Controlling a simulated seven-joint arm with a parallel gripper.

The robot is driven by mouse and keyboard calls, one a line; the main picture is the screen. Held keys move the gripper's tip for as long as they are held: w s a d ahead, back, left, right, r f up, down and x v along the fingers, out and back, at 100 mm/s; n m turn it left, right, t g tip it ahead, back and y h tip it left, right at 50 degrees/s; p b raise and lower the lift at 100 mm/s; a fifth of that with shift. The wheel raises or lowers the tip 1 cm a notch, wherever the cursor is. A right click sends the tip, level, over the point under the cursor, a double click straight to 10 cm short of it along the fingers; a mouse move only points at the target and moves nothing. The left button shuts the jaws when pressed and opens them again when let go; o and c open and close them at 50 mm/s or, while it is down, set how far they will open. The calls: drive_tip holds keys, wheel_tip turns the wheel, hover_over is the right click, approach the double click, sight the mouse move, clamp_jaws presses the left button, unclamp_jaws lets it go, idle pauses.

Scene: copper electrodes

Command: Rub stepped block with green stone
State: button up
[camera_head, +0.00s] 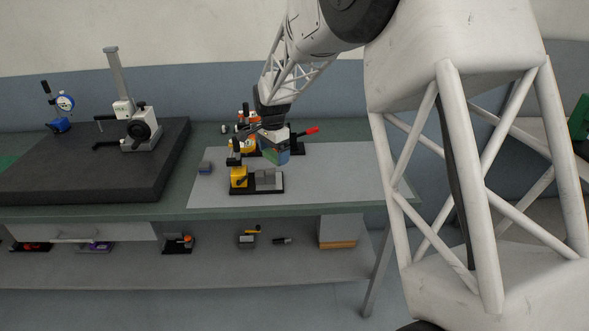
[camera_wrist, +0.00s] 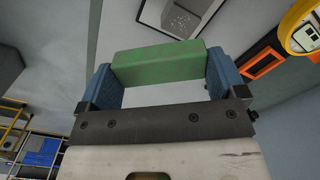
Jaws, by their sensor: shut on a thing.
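My gripper (camera_wrist: 164,78) is shut on the green stone (camera_wrist: 158,64), a long green bar held crosswise between its blue finger pads in the wrist view. In the head view the green stone (camera_head: 270,156) shows only partly between the fingers, above the mat. A grey block (camera_head: 265,177), which looks like the stepped block, sits in a black holder beside a yellow part, below the gripper in the picture. Its steps are too small to make out. In the wrist view a grey block (camera_wrist: 183,17) lies beyond the stone, apart from it.
The holder stands on a light grey mat (camera_head: 340,178) on the green bench. A small blue-grey block (camera_head: 205,168) lies to its left. A red-handled tool (camera_head: 306,132) and orange items stand behind the gripper. A dark slab (camera_head: 90,180) with a gauge stand fills the left.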

drive_tip(key=shift+n, duration=0.8)
drive_tip(key=a, duration=0.1)
drive_tip(key=w+a+r, duration=0.1)
drive_tip(key=w+a, duration=0.1)
drive_tip(key=shift+w+a+r, duration=0.15)
drive_tip(key=shift+a+r, duration=0.05)
drive_tip(key=shift+r, duration=0.1)
drive_tip(key=shift+f, duration=0.1)
